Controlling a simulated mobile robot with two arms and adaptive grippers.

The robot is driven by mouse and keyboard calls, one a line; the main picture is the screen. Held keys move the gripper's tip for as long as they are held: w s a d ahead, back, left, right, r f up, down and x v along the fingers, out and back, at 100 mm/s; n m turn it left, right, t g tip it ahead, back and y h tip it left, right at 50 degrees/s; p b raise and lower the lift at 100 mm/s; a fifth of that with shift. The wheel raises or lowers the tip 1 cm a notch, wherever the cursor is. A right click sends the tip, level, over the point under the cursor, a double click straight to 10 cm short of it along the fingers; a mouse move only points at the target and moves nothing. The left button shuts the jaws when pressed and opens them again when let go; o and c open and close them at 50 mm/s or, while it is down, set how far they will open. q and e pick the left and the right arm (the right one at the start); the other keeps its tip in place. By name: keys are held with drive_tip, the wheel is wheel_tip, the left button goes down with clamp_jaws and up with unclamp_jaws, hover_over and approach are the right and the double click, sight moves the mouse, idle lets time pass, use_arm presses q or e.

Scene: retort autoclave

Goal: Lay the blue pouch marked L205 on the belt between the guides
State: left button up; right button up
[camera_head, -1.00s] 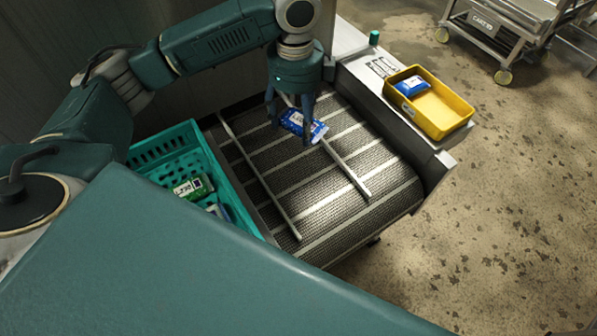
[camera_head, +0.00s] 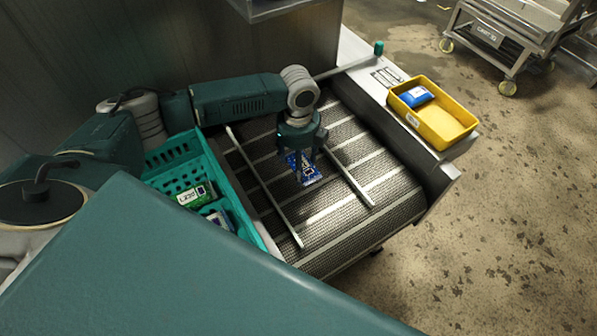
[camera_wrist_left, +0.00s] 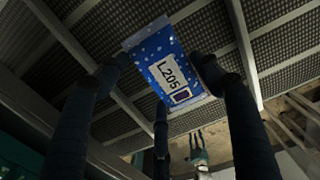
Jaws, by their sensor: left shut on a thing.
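The blue pouch marked L205 (camera_head: 303,168) is held by my left gripper (camera_head: 300,156), over the belt between the two guides. In the left wrist view the pouch (camera_wrist_left: 175,75) shows its white label reading L205, with the dark gripper fingers (camera_wrist_left: 160,90) around it. The belt (camera_head: 330,205) is dark mesh with pale crossbars. The left guide (camera_head: 265,190) and right guide (camera_head: 348,178) are thin metal rails along it. I cannot tell whether the pouch touches the belt. My right gripper is not in view.
A teal crate (camera_head: 225,185) with a green-labelled pouch (camera_head: 196,194) and another pouch (camera_head: 220,218) stands left of the belt. A yellow tray (camera_head: 455,142) holding a blue pouch (camera_head: 416,96) sits on the right ledge. A cart (camera_head: 490,38) stands farther back.

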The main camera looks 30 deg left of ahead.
use_arm(q)
drive_tip(key=shift+f, duration=2.6)
drive_tip(key=shift+f, duration=0.15)
drive_tip(key=o, duration=1.2)
wheel_tip(320, 180, up, 12)
drive_tip(key=shift+r, duration=0.2)
